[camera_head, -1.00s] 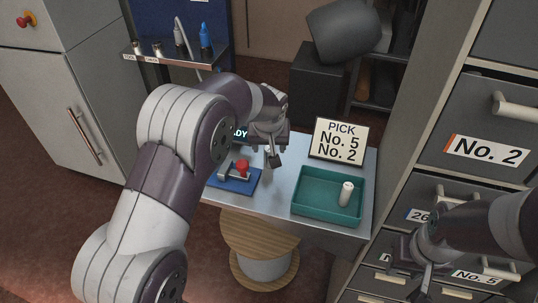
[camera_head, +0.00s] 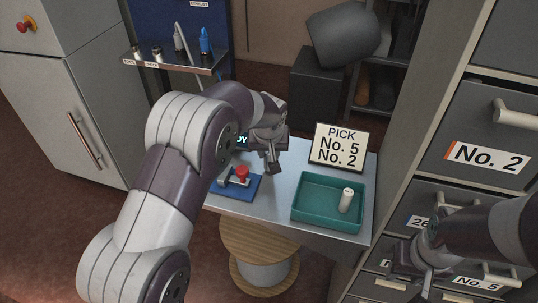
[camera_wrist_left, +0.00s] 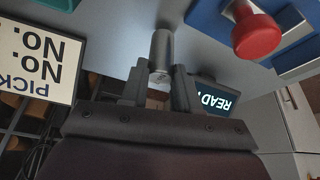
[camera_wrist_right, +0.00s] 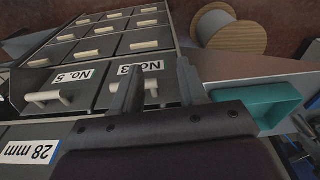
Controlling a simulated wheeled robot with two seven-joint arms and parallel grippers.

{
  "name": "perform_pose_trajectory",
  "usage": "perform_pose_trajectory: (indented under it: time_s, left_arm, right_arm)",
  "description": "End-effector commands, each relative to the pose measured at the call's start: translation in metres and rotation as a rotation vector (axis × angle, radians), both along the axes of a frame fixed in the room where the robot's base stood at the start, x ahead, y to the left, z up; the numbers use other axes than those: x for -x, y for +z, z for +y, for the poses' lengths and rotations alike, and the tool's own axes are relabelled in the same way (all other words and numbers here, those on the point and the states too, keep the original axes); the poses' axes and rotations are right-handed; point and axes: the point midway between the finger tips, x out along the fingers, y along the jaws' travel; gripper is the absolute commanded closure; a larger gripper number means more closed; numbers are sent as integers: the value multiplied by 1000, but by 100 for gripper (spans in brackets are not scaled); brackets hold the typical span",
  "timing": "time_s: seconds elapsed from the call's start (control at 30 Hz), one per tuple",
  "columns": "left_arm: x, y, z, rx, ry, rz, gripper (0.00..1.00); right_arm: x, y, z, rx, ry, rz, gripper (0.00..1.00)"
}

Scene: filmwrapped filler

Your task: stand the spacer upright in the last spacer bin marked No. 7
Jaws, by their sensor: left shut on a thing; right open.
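My left gripper (camera_head: 272,164) is over the grey table and shut on a grey metal cylinder, seemingly the spacer (camera_wrist_left: 162,50). The left wrist view shows the cylinder between the fingertips, its far end toward the table top. I cannot tell whether it touches the table. A white cylinder (camera_head: 346,200) stands in the green tray (camera_head: 312,220). My right gripper (camera_wrist_right: 158,88) is open and empty in front of the drawer cabinet. Drawers marked No. 5 (camera_wrist_right: 50,92) and No. 3 (camera_wrist_right: 150,90) show in the right wrist view. I see no No. 7 label.
A blue base with a red button (camera_head: 242,173) sits on the table near my left gripper. The drawer cabinet (camera_head: 480,120) stands on the right. A wooden spool (camera_head: 262,240) is below the table.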

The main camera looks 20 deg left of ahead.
Motion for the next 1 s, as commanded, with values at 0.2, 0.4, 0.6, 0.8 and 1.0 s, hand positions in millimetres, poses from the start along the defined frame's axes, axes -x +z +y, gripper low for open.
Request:
perform_pose_trajectory:
  time_s: [0.2, 0.4, 0.6, 0.8, 1.0]
  left_arm:
    - [4, 35, -9, 0, -5, -4, 100]
    - [31, 64, -51, 1, -7, -5, 100]
    - [54, 90, -85, 0, -5, -4, 100]
    - [63, 99, -98, 0, -1, -1, 100]
    - [63, 100, -98, 0, 0, -2, 100]
  right_arm:
    - [0, -7, 0, 0, 0, 0, 57]
    - [0, -16, 0, 0, 0, 0, 57]
    - [0, -21, 0, 0, 0, 0, 57]
    - [0, -21, 0, 0, 0, 0, 57]
    - [0, -21, 0, 0, 0, 0, 57]
